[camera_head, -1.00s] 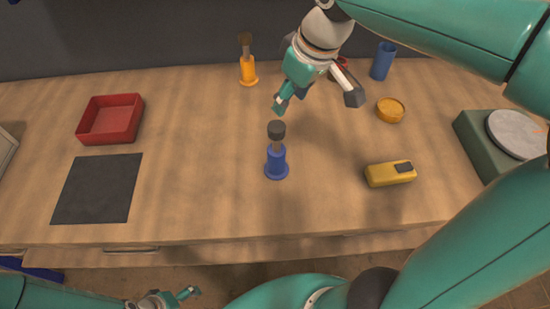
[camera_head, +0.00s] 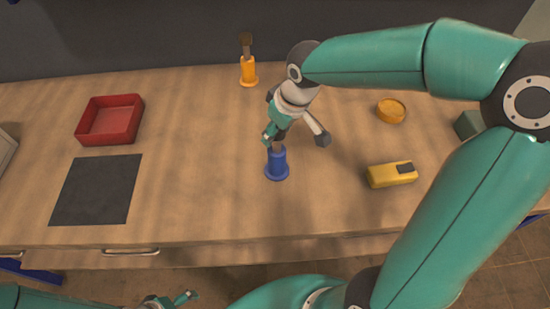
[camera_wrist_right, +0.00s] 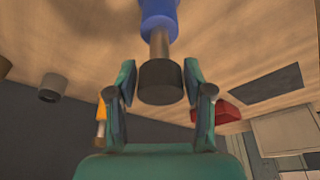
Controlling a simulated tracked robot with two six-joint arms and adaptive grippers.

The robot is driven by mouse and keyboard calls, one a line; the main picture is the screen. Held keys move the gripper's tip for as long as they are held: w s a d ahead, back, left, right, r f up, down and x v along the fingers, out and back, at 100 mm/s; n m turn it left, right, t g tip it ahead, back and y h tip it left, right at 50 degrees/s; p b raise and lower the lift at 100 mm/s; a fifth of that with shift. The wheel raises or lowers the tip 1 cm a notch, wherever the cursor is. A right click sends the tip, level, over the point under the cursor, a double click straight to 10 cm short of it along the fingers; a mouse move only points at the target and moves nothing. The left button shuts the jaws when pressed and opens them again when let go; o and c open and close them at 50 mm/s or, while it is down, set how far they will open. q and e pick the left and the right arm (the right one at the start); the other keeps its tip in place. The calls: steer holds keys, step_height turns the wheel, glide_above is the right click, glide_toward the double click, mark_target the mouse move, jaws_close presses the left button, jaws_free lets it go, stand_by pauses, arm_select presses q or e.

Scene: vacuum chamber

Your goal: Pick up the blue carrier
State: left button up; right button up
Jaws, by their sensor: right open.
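The blue carrier (camera_head: 277,164) stands upright on the wooden table, with a flanged base. The wrist view shows its blue body (camera_wrist_right: 159,15), a metallic stem and a dark cylindrical top (camera_wrist_right: 160,82). My right gripper (camera_head: 273,136) is open, just above the blue body in the head view, and hides the dark top there. In the wrist view my right gripper (camera_wrist_right: 160,85) has one finger on each side of the dark top, with visible gaps. My left gripper (camera_head: 175,300) shows only partly at the bottom edge, away from the carrier; its opening is unclear.
An orange carrier (camera_head: 249,72) stands at the back. A red tray (camera_head: 108,120) and a dark mat (camera_head: 97,189) lie left. A yellow device (camera_head: 391,175) and a round orange dish (camera_head: 391,111) are on the right. Table between mat and carrier is clear.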

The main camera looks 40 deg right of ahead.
mark_target(277, 152)
steer(key=x, duration=0.3)
steer(key=shift+f, duration=0.2)
jaws_close()
steer(key=shift+w+r, duration=0.1)
